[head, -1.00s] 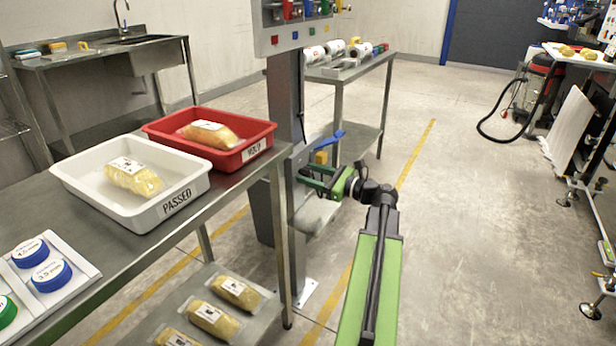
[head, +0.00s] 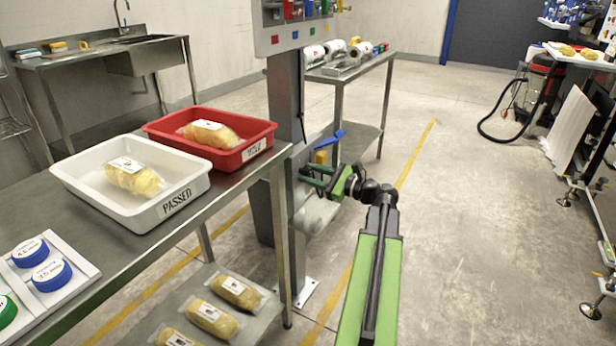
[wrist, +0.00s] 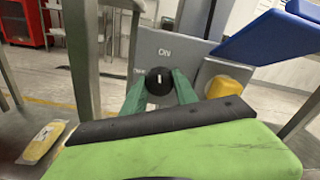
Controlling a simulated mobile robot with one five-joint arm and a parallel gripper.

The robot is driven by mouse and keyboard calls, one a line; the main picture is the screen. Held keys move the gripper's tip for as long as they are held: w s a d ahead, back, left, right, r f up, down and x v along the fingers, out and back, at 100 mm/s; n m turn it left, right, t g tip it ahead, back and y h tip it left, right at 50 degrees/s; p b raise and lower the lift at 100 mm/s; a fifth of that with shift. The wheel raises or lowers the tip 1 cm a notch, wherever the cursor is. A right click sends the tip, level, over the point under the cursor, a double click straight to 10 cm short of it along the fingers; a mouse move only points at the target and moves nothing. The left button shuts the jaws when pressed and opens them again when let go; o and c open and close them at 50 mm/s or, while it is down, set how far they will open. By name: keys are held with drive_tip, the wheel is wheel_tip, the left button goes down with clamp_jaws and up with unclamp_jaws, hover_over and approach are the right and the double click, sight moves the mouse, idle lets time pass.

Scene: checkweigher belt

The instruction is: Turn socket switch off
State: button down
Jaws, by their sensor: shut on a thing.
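The socket switch is a round black knob (wrist: 158,81) with a white mark on a grey panel (wrist: 180,50), seen in the wrist view. The mark stands about upright, toward the printed word ON above the knob. A smaller label to the left is partly hidden and hard to read. My gripper (wrist: 159,85) has its two green fingers on either side of the knob, shut on it. In the head view my gripper (head: 312,176) is at the post below the control panel, and the knob is too small or hidden to make out there.
A blue lever (wrist: 268,36) and a yellow part (wrist: 229,86) sit close right of the knob. In the head view, a steel table with a white PASSED tray (head: 190,207) and a red tray (head: 262,138) stands to the left.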

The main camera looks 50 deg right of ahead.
drive_tip(key=n, duration=0.4)
drive_tip(key=shift+a+f+n, duration=0.1)
drive_tip(key=shift+n, duration=0.2)
drive_tip(key=n, duration=0.3)
drive_tip(key=shift+n, duration=0.4)
drive_tip(key=n, duration=0.3)
drive_tip(key=shift+n, duration=2)
drive_tip(key=c, duration=1)
unclamp_jaws()
drive_tip(key=shift+o, duration=0.2)
